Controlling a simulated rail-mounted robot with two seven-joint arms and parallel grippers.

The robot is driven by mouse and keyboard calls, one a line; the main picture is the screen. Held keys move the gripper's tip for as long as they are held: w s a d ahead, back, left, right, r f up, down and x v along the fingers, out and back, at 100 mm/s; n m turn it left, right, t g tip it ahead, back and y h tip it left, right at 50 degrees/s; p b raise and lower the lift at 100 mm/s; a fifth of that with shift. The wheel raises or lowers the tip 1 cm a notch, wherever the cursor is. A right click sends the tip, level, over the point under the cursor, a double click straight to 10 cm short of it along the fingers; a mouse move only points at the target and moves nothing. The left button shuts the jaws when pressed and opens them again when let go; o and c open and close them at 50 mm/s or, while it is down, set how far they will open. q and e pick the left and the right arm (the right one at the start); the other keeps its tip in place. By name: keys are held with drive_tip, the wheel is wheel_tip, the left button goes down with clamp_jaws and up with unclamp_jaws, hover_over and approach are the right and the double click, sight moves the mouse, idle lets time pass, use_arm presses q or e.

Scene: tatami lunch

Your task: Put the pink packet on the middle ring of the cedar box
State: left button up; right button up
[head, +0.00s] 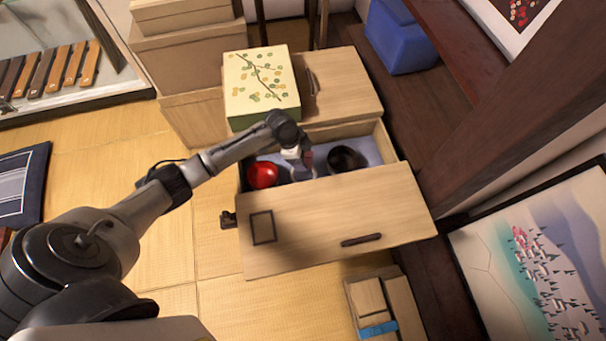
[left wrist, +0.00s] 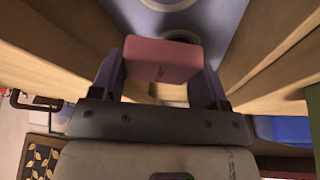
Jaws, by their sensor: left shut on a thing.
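The pink packet (left wrist: 163,58) is held between the two fingers of my left gripper (left wrist: 160,84) in the left wrist view. The open drawer (head: 335,215) has a lilac floor. A pale ring (head: 301,174) shows partly below my gripper, between a red bowl (head: 262,175) and a dark bowl (head: 346,158). I cannot tell whether the packet touches the floor. My right gripper is out of view.
A green patterned box (head: 262,84) stands on the cabinet top (head: 342,85) behind the drawer. The drawer walls are close around my gripper. Wooden boxes (head: 380,300) with a blue band lie on the floor in front.

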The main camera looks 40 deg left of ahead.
use_arm(q)
drive_tip(key=b, duration=0.3)
hover_over(306, 174)
drive_tip(key=a, duration=0.1)
drive_tip(key=f, duration=0.5)
drive_tip(key=shift+s+f, duration=0.2)
drive_tip(key=shift+s, duration=0.2)
wheel_tip(306, 174, down, 4)
drive_tip(key=shift+f+b, duration=0.1)
drive_tip(key=shift+b, duration=1.05)
drive_tip(key=shift+f, duration=0.25)
drive_tip(key=shift+f, duration=0.1)
drive_tip(key=o, duration=0.9)
